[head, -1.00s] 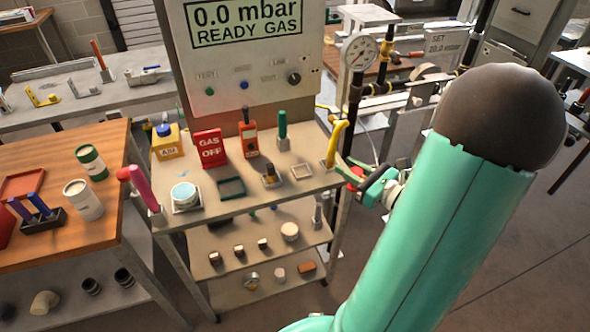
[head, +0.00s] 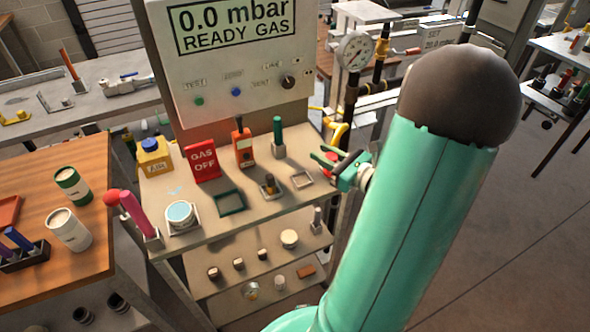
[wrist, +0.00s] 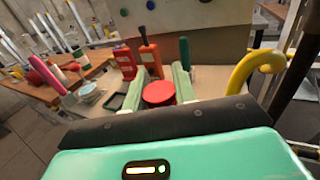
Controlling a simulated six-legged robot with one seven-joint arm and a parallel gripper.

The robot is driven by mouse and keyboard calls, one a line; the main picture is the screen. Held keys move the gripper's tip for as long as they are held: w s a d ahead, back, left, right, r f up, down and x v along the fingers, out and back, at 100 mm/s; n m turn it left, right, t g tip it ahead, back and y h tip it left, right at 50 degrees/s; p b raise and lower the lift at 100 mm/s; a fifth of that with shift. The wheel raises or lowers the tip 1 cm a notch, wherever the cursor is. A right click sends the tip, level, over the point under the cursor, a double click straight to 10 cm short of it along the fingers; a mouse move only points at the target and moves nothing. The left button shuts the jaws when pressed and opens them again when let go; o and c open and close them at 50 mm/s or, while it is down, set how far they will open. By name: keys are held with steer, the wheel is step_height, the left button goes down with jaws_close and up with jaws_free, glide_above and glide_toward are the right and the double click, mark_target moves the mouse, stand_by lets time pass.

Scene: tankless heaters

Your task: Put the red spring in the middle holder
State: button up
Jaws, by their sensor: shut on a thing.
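My gripper (head: 330,161) is above the right end of the cart's top shelf. In the wrist view its two pale green fingers (wrist: 158,88) are shut on a round red piece, the red spring (wrist: 158,93); only its flat end shows clearly. In the head view the spring is mostly hidden by the fingers. Along the shelf front stand a teal-rimmed square holder (head: 230,203), a small holder with a brass piece (head: 270,187) and a pale empty square holder (head: 301,180). I cannot tell which one is the middle holder.
A red GAS OFF sign (head: 202,161), an orange device (head: 243,146), a green-handled tool (head: 278,139) and a yellow bottle (head: 154,157) stand behind the holders. A yellow curved pipe (wrist: 255,70) rises close to the right of my gripper. A round tin (head: 180,214) sits at left.

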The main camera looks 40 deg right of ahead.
steer(key=w+f, duration=0.2)
steer(key=w, duration=0.1)
steer(key=w+f, duration=0.5)
steer(key=w, duration=0.1)
steer(key=shift+w+f, duration=0.25)
steer(key=shift+f, duration=0.05)
steer(key=shift+w+f, duration=0.2)
steer(key=shift+f, duration=0.8)
steer(key=shift+w+f, duration=0.2)
steer(key=shift+f, duration=0.75)
steer(key=shift+f, duration=0.1)
steer(key=o, duration=1)
steer(key=shift+c, duration=0.2)
